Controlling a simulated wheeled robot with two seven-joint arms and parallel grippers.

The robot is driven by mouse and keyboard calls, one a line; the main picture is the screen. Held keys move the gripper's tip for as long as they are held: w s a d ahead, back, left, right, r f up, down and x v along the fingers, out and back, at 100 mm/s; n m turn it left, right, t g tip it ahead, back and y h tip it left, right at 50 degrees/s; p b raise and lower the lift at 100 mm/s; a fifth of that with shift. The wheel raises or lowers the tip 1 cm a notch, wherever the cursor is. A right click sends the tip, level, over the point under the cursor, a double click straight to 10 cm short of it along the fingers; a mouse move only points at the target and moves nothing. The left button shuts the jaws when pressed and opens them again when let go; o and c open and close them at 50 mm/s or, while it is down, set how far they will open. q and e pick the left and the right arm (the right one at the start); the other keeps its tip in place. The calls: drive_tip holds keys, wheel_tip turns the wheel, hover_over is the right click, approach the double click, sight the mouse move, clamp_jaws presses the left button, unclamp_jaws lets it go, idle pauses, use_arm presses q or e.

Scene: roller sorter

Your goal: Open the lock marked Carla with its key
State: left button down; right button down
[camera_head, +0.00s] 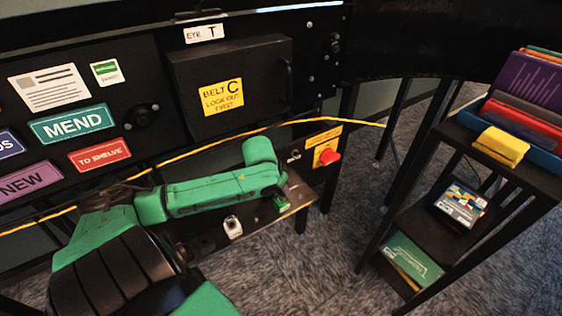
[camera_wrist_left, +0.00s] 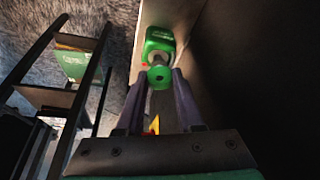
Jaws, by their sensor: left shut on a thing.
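A green padlock (camera_head: 281,202) sits on the metal ledge below the panel. It also shows in the left wrist view (camera_wrist_left: 160,43), in front of my fingers. I cannot read a name on it. My left gripper (camera_wrist_left: 158,80) is shut on a round green key head (camera_wrist_left: 158,75) with a hole in it. The key head is close to the padlock; I cannot tell whether the key is inside it. My left wrist covers the fingertips in the head view. A second, white padlock (camera_head: 232,226) is on the ledge further left. My right gripper is not in view.
A dark hatch door (camera_head: 255,72) with a yellow "Belt C" notice (camera_head: 222,96) is above the ledge. A yellow cable (camera_head: 230,137) crosses the panel. A shelf cart (camera_head: 450,150) with books stands at right.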

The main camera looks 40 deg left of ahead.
use_arm(q)
drive_tip(key=shift+r+n+g+y+p, duration=0.15)
drive_tip(key=shift+n+y+p, duration=0.4)
drive_tip(key=shift+n+p, duration=1.05)
drive_tip(key=shift+r+n+g+y+p, duration=0.1)
drive_tip(key=shift+n+g+y+p, duration=0.3)
drive_tip(key=shift+n+p, duration=1.2)
drive_tip(key=shift+f+n+y+p, duration=0.1)
drive_tip(key=shift+n+y+p, duration=0.25)
drive_tip(key=shift+n, duration=0.25)
drive_tip(key=shift+f+n, duration=0.1)
drive_tip(key=shift+n, duration=0.2)
wheel_tip(320, 180, up, 5)
drive_tip(key=p, duration=0.6)
